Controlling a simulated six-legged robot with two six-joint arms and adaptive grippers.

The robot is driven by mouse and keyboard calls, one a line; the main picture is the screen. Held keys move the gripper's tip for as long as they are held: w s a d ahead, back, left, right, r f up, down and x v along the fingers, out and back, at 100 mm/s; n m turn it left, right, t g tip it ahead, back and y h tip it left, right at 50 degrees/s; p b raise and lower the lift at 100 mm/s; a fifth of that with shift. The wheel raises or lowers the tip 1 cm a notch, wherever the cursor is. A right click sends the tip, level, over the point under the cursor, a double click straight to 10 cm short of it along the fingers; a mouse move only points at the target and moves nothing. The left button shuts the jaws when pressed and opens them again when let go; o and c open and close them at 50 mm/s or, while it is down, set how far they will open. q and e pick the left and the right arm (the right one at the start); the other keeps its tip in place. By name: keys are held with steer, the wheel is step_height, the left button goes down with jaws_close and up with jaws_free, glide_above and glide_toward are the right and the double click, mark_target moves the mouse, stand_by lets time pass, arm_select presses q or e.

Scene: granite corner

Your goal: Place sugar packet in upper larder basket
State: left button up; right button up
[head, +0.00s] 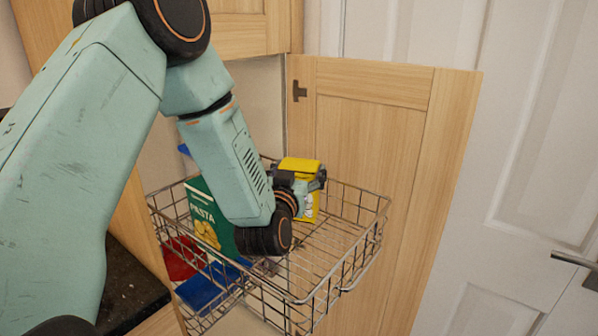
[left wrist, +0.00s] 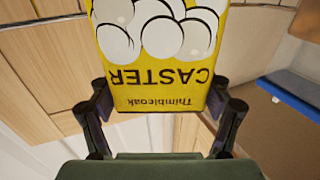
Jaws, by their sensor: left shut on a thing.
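The sugar packet (head: 299,166) is yellow and sits at my left gripper (head: 308,183), over the back part of the upper wire basket (head: 340,283). In the left wrist view the packet (left wrist: 158,72) reads "CASTER" upside down, with white round shapes on it. The fingers of my left gripper (left wrist: 162,118) stand on either side of it, shut on it. The head view does not show clearly whether the packet touches the basket floor. My right gripper is out of view.
A green pasta box (head: 208,215) stands in the basket's left part. Red (head: 183,257) and blue (head: 211,286) items lie lower down, seen through the wires. The basket's front right floor is bare. An open wooden door (head: 375,160) stands behind and to the right.

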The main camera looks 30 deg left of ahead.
arm_select(q)
steer(key=shift+d+f, duration=0.1)
steer(key=shift+f+b, duration=0.45)
steer(key=o, duration=1.8)
steer(key=shift+s, duration=0.1)
steer(key=shift+r+p, duration=0.3)
steer(key=shift+r, duration=0.05)
steer(key=shift+r+v, duration=0.15)
steer(key=shift+v, duration=1.7)
steer(key=shift+r+v, duration=0.15)
steer(key=shift+v, duration=1.7)
